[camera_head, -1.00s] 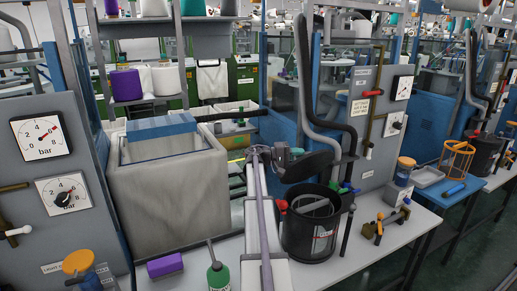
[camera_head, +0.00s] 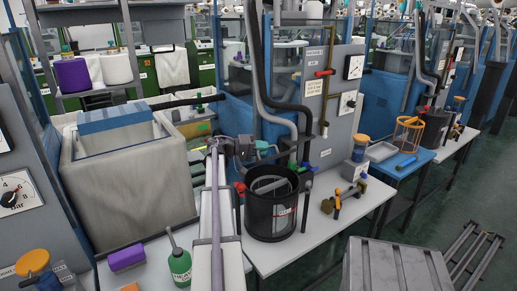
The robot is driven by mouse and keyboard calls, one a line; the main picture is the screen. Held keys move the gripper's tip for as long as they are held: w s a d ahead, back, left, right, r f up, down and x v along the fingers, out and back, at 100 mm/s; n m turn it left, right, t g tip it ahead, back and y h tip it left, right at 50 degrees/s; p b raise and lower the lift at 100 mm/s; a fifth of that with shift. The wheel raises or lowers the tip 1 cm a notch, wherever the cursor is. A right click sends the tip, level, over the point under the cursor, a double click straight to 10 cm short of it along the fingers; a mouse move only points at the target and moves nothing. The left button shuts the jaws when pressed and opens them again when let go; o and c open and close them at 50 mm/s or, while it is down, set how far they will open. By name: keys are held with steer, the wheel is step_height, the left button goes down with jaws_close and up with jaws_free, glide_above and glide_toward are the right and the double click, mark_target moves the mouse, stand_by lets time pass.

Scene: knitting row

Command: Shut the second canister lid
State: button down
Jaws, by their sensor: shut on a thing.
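A black canister (camera_head: 272,222) with a white label stands on the white bench right of my arm, its mouth open. A grey piece shows inside, and red and green fittings sit at its rim. My gripper (camera_head: 246,150) is at the end of my long grey arm, above and behind the canister's left rim. It is shut on a dark part that I take to be the canister lid, largely hidden or edge-on here. Another dark canister (camera_head: 434,128) stands farther down the row at the right.
A large grey bin (camera_head: 135,190) with a blue edge stands left. Brass fittings (camera_head: 342,200) sit right of the canister. A grey crate (camera_head: 390,268) stands on the floor at front right.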

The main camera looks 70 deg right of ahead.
steer(key=c, duration=1.1)
jaws_free()
steer(key=shift+r, duration=0.1)
steer(key=shift+a, duration=0.1)
steer(key=p+v, duration=0.1)
steer(key=v, duration=0.9)
steer(key=shift+w+a, duration=0.15)
steer(key=shift+w, duration=0.2)
